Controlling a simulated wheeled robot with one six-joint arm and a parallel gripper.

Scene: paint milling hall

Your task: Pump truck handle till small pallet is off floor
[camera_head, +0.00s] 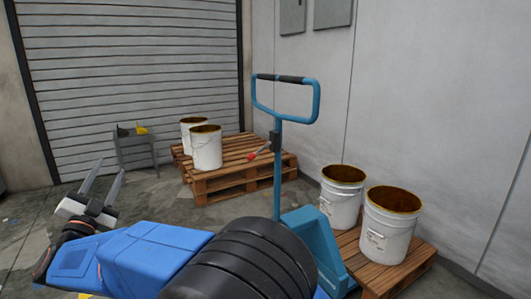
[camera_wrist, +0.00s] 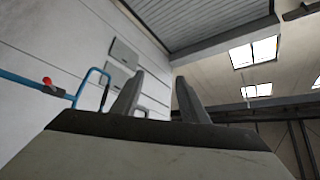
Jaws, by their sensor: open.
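The blue pallet truck (camera_head: 315,240) stands right of centre in the head view. Its handle (camera_head: 319,100) is an upright loop with black grips on a blue shaft, with a red-tipped lever (camera_head: 252,155). In the wrist view the handle (camera_wrist: 107,76) and the red tip (camera_wrist: 47,81) show at the left. A small wooden pallet (camera_head: 418,276) is beside the truck body at the lower right, bearing two white buckets. I cannot tell whether it touches the floor. My gripper (camera_head: 111,166) is open and empty at the left, well apart from the handle; its fingers (camera_wrist: 160,76) point upward.
A larger, stacked wooden pallet (camera_head: 235,184) with two white buckets (camera_head: 206,148) stands behind the handle. A small grey stand (camera_head: 136,151) with a yellow item is near the roller shutter (camera_head: 130,75). A wall (camera_head: 430,110) runs along the right. Some floor at left is clear.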

